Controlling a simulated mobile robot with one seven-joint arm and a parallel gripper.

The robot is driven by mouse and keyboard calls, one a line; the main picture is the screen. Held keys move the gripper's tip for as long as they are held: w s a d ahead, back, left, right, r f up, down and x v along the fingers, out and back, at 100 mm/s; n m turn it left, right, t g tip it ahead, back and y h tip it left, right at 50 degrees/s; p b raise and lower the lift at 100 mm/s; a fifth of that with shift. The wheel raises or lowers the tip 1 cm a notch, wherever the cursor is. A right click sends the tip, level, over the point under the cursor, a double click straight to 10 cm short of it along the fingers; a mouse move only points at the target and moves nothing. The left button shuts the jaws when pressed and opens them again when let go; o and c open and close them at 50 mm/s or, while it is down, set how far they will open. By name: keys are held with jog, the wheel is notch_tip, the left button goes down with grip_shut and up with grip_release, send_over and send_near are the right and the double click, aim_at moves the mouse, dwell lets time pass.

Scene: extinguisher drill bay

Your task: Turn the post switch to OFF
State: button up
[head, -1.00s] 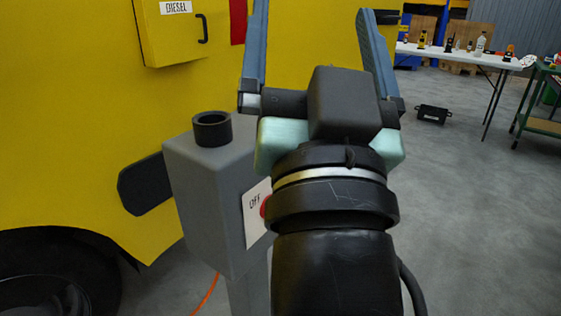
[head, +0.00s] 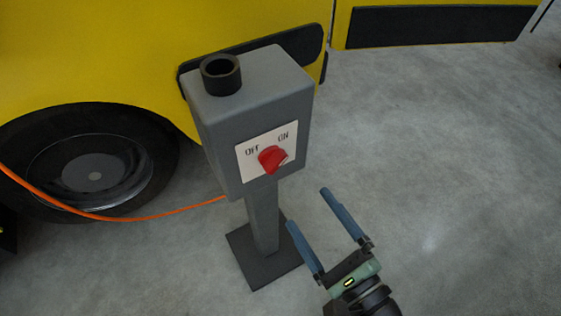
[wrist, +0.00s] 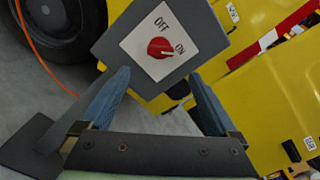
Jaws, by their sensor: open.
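The post switch is a red knob (head: 272,159) on a white plate (head: 248,168) marked OFF and ON, on the front of a grey box on a post. My gripper (head: 307,207) is open and empty, below and to the right of the box, apart from the knob. In the wrist view its two blue fingers (wrist: 160,85) reach up from below, with the knob beyond and between their tips.
The grey box (head: 250,105) has a black ring on top. Its post stands on a dark base plate (head: 262,262). An orange cable (head: 130,218) runs left past the wheel (head: 95,165). A yellow vehicle (head: 130,60) is behind. Floor at right is clear.

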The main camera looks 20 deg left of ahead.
aim_at(280, 166)
jog(key=b+x, duration=0.1)
jog(key=x, duration=1)
jog(key=shift+w+a, duration=0.15)
jog(key=shift+w, duration=0.1)
jog(key=shift+c, duration=0.2)
jog(key=c, duration=1.3)
jog(key=shift+c, duration=0.2)
